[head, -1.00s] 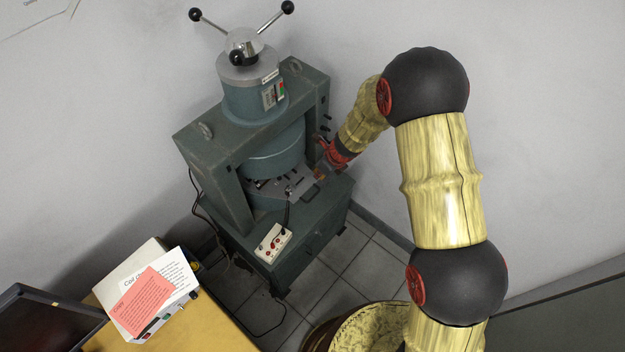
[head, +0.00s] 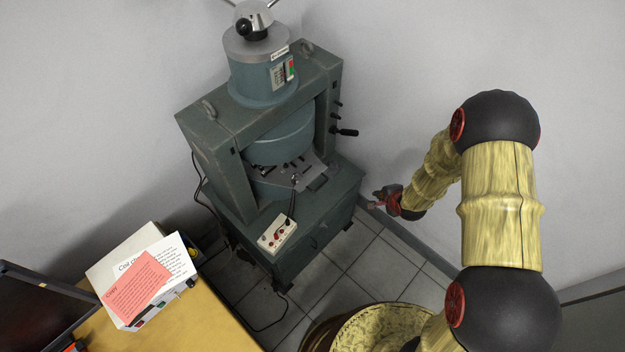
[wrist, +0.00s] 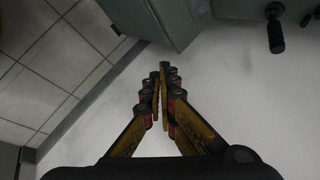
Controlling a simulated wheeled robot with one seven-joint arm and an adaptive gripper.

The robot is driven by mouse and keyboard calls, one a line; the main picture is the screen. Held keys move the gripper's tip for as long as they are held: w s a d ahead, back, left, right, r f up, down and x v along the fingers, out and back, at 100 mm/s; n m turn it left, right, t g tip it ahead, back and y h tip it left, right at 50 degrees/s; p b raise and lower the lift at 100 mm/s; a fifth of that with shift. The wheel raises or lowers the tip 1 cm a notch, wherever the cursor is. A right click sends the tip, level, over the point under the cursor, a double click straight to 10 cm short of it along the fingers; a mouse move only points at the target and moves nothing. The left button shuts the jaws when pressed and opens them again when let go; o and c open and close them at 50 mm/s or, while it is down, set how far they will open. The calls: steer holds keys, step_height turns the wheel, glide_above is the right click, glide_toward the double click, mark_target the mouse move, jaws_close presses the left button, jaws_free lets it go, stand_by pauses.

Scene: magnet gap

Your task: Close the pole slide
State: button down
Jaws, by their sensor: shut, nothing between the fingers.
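The grey-green magnet (head: 205,130) stands in the corner, with an open gap under its round upper pole (head: 283,145). In the gap a light grey plate (head: 313,168) carries small dark parts; which part is the pole slide I cannot tell for sure. A black handle (head: 345,132) sticks out from the magnet's right side; a black handle also shows at the top right of the wrist view (wrist: 276,38). My gripper (head: 377,199) is right of the magnet's base and below that handle, apart from it. Its fingers (wrist: 162,80) are together and empty.
A white control box (head: 278,235) with a cable sits on the base's front ledge. A yellow table (head: 215,325) with papers and a dark screen is at lower left. The wall is close behind my gripper; tiled floor (head: 355,265) lies open in front.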

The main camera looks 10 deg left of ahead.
steer(key=s+a+r+n+y, duration=0.3)
steer(key=a+n+y, duration=0.2)
steer(key=a, duration=0.5)
steer(key=n+y+b, duration=0.2)
steer(key=y+b, duration=0.1)
glide_toward(305, 171)
step_height(305, 171, down, 6)
steer(key=shift+t, duration=0.3)
steer(key=w+a, duration=0.2)
steer(key=a, duration=0.1)
steer(key=shift+w+a+f+b, duration=0.15)
steer(key=shift+f+b, duration=0.05)
steer(key=shift+b, duration=0.2)
steer(key=shift+w+a, duration=0.4)
steer(key=shift+a, duration=0.1)
steer(key=w+a, duration=0.1)
steer(key=a, duration=0.1)
steer(key=w+a+p, duration=0.1)
steer(key=w+a, duration=0.1)
steer(key=shift+w+r, duration=0.1)
steer(key=shift+w, duration=0.05)
